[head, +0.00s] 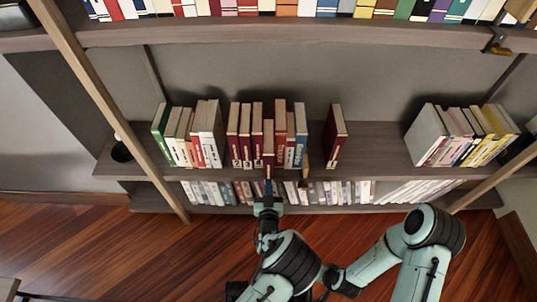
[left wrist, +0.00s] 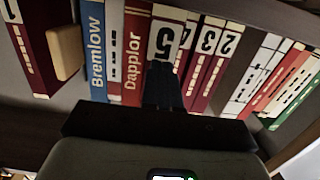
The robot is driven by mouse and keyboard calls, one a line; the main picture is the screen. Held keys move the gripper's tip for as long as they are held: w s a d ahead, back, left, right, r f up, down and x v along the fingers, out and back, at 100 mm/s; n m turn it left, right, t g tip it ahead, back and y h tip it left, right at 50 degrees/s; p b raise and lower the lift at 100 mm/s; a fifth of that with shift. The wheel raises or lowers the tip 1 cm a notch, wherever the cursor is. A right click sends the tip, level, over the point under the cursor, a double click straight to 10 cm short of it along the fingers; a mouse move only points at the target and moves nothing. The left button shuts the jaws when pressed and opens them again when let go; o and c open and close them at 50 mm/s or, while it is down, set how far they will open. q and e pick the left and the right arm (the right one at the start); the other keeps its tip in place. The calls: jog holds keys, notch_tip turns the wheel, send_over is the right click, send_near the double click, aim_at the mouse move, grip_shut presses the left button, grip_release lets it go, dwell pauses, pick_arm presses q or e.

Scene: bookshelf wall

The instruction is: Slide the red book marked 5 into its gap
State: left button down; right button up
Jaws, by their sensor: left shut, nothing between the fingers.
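The red book marked 5 (head: 268,140) stands upright in the row on the middle shelf. Its front sticks out past its neighbours, with red books marked 4, 3 and 2 on one side and the red Dapplor book (left wrist: 134,55) on the other. In the left wrist view its pale spine band with the 5 (left wrist: 168,35) faces me. My left gripper (head: 268,187) is shut and empty in front of that spine. Its fingertips (left wrist: 162,72) overlap the lower spine, hiding part of it; I cannot tell whether they touch.
A blue Bremlow book (left wrist: 95,50) stands past Dapplor, then a tan block (left wrist: 63,52) and a red book marked 1 (head: 336,135). Pale and green books (head: 185,135) stand left, white and yellow ones (head: 470,135) right. A slanted wooden post (head: 100,95) crosses the left side.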

pick_arm(q)
jog(key=shift+w+b, duration=1.45)
jog(key=shift+w, duration=1.35)
jog(key=shift+w+b, duration=0.95)
jog(key=shift+w, duration=0.35)
jog(key=shift+s, duration=0.1)
jog(key=shift+s+r+p, duration=0.1)
jog(key=shift+s+p, duration=1.4)
jog(key=shift+s, duration=0.45)
